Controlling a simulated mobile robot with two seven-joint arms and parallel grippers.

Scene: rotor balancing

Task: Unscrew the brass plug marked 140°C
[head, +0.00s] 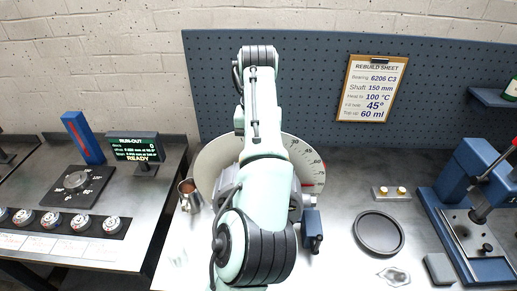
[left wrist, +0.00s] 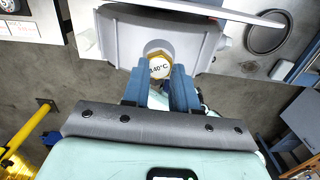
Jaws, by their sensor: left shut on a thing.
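The brass plug marked 140°C (left wrist: 159,69) sits in a recess of a grey housing (left wrist: 122,38) in the left wrist view. Its labelled face points toward the camera. My left gripper (left wrist: 160,82) has its two blue fingers shut on the plug, one on each side. In the head view my arm covers the plug and the gripper. Only edges of the grey housing (head: 226,183) show beside the arm there, in front of a round dial plate (head: 305,160) with angle marks. My right gripper is in neither view.
A copper jug (head: 189,195) stands left of the housing. To the right are a small block with two brass pieces (head: 390,193), a black round dish (head: 379,233) and a blue press (head: 465,190). A rebuild sheet (head: 372,88) hangs on the pegboard.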

